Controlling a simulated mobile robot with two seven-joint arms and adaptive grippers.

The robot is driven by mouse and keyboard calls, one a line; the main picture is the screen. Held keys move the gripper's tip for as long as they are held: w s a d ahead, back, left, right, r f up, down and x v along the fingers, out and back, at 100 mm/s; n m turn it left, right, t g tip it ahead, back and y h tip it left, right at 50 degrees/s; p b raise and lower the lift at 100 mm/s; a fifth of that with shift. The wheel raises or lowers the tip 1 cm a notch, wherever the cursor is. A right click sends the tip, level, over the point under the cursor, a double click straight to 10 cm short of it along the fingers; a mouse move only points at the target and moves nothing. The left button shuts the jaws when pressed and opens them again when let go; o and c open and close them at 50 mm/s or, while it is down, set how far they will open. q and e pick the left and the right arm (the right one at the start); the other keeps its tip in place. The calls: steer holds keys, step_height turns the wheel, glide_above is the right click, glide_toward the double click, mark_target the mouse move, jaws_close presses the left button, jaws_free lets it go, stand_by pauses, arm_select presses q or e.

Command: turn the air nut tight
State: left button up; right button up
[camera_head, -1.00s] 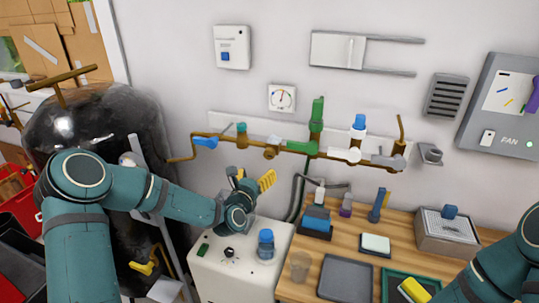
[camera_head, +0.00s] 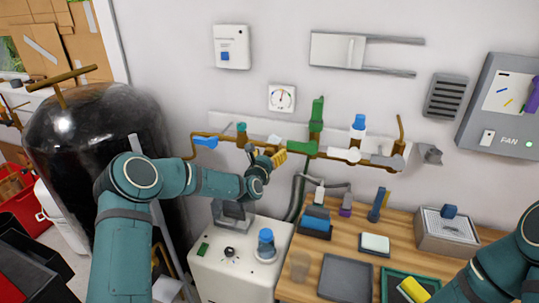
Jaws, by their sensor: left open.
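A brass pipe (camera_head: 224,139) runs along the wall with blue, green and white fittings on it. The brass nut sits on this pipe between the blue lever (camera_head: 205,142) and the long green handle (camera_head: 302,147). It is mostly hidden behind my left gripper (camera_head: 264,154), which is open with its fingers at the pipe, one of them yellow-padded. I cannot tell whether the fingers touch the nut or stand on both sides of it. Only my right arm shows at the lower right; its gripper is outside the picture.
A white cabinet (camera_head: 232,275) with a blue-capped jar (camera_head: 266,246) stands below my left arm. The wooden bench (camera_head: 395,214) holds trays and small items. A dark tank (camera_head: 95,135) stands at the left. A pressure gauge (camera_head: 281,98) hangs above the pipe.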

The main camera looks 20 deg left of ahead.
arm_select(q)
steer(key=c, duration=1.2)
steer(key=shift+b, duration=0.35)
arm_select(e)
steer(key=shift+s+f, duration=0.15)
steer(key=shift+f, duration=0.2)
arm_select(q)
steer(key=shift+m, duration=0.3)
arm_select(e)
steer(key=shift+f, duration=0.15)
